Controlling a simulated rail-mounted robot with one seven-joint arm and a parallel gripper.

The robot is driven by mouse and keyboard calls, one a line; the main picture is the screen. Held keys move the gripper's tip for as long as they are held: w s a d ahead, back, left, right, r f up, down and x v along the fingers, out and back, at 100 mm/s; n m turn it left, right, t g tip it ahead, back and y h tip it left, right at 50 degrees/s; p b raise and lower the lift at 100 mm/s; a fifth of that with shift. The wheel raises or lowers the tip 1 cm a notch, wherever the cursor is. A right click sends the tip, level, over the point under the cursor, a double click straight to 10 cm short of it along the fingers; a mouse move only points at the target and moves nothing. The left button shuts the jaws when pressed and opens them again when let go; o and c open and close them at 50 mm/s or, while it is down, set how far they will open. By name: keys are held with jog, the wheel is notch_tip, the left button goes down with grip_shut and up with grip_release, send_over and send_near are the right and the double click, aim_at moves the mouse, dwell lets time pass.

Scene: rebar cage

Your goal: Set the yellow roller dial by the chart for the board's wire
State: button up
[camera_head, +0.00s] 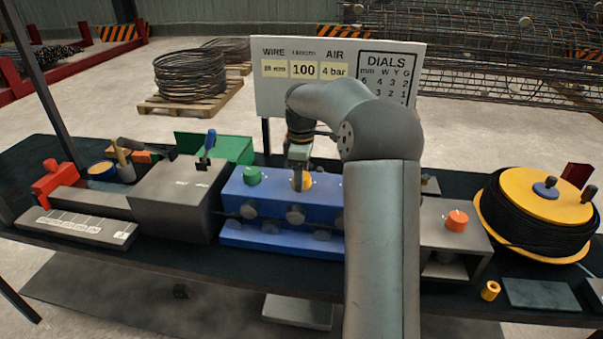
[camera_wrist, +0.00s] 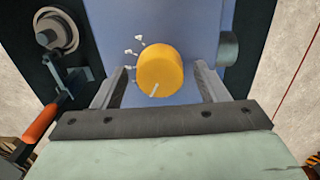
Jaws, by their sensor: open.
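The yellow roller dial (camera_wrist: 160,70) sits on the blue roller block, between the two open fingers of my gripper (camera_wrist: 163,88) in the wrist view. A gap shows on both sides. A white pointer line on the dial aims down and slightly left in that view; small white marks stand at its upper left. In the head view my gripper (camera_head: 302,182) is over the yellow dial (camera_head: 307,182) and partly hides it. The board (camera_head: 338,50) reads WIRE, LENGTH 100 and AIR 4 bar; the wire figure is blurred. The DIALS chart (camera_head: 388,75) is partly hidden by my arm.
A green dial (camera_head: 252,175) stands left on the blue block (camera_head: 262,205), with rollers along its front. A grey box (camera_head: 180,198) with a blue-handled lever (camera_head: 209,142) is to the left. An orange knob (camera_head: 457,220) and a wire spool (camera_head: 535,215) are to the right.

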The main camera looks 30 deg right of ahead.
jog(key=c, duration=1)
jog(key=shift+m, duration=0.4)
jog(key=shift+m+p, duration=0.55)
jog(key=shift+m, duration=1.95)
jog(key=o, duration=1)
